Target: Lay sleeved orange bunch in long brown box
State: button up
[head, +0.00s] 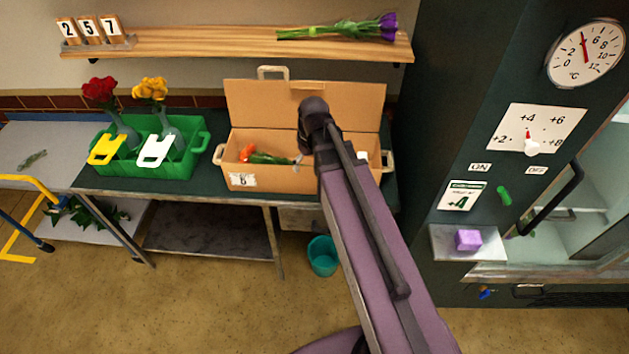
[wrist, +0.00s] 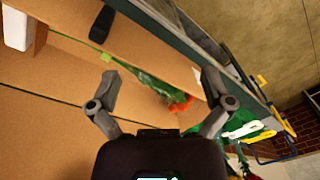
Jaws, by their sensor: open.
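The long brown box (head: 270,178) stands on the dark green bench with its lid raised against the wall. The orange bunch (head: 262,157) lies inside it, orange heads toward the left end and green stems running right; my arm hides the stem ends. In the wrist view the orange bunch (wrist: 165,92) lies beyond the fingers, along the box's inner wall. I cannot make out its sleeve clearly. My gripper (wrist: 160,77) is open and empty, over the box, with its fingers apart from the bunch.
A green crate (head: 180,160) with red and yellow flowers in vases stands left of the box. A shelf (head: 220,42) with a purple bunch (head: 350,28) runs above. A dark cabinet (head: 440,110) stands right. A teal bin (head: 322,256) is on the floor.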

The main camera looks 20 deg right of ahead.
jog(key=s+m+h, duration=0.1)
jog(key=s+m, duration=0.3)
jog(key=s, duration=0.3)
dwell(0.6)
jog(key=shift+f+b, duration=0.75)
jog(key=shift+f, duration=0.05)
dwell(0.8)
